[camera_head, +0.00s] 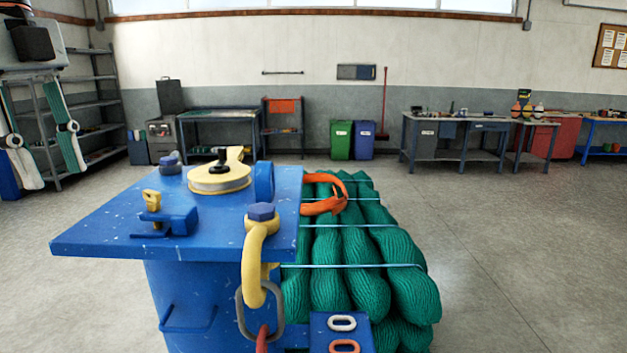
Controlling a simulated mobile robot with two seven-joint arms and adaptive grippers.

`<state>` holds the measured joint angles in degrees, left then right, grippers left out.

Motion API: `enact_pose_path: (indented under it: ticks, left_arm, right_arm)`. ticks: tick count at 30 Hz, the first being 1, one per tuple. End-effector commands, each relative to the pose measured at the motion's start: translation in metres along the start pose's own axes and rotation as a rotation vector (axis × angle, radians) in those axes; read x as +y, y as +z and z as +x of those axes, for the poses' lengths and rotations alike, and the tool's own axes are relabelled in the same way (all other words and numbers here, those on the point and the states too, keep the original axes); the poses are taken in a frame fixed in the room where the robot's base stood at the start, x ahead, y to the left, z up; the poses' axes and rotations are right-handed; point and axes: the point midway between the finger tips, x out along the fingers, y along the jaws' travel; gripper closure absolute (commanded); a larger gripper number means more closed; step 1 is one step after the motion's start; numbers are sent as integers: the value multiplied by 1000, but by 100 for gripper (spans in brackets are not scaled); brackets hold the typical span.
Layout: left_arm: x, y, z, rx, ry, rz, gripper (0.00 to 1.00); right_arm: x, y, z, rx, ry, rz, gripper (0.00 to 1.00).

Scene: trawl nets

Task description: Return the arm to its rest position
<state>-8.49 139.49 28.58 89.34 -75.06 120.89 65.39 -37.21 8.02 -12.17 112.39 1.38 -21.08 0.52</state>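My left gripper (54,176) hangs at the far left edge of the head view, raised and pointing down. Its two pale fingers with green strips are spread well apart, and nothing shows between them. Its grey body and black block are partly cut off by the left edge. It is apart from the blue stand (110,229), to the left of it in the picture. My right gripper and arm are not in view.
The blue stand carries a yellow reel (220,178), a blue clamp (180,220) and a yellow shackle (254,260). Bundled green net (400,258) with an orange strap (325,205) lies behind right. Grey shelves (98,104) stand behind my gripper. The right floor is clear.

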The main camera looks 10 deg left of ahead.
Motion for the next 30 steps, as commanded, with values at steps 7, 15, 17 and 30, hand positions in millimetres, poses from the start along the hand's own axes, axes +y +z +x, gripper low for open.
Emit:
enact_pose_path:
  ticks: [7,15,17,30]
  left_arm:
    - [8,39,22,221,-24,-35,66]
    - [20,85,67,553,-62,-87,66]
    - [23,92,80,628,-70,-99,66]
    - [42,119,182,1178,-134,-184,66]
  right_arm:
    - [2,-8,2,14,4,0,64]
    - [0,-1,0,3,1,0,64]
    - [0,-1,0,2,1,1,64]
    - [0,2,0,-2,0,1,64]
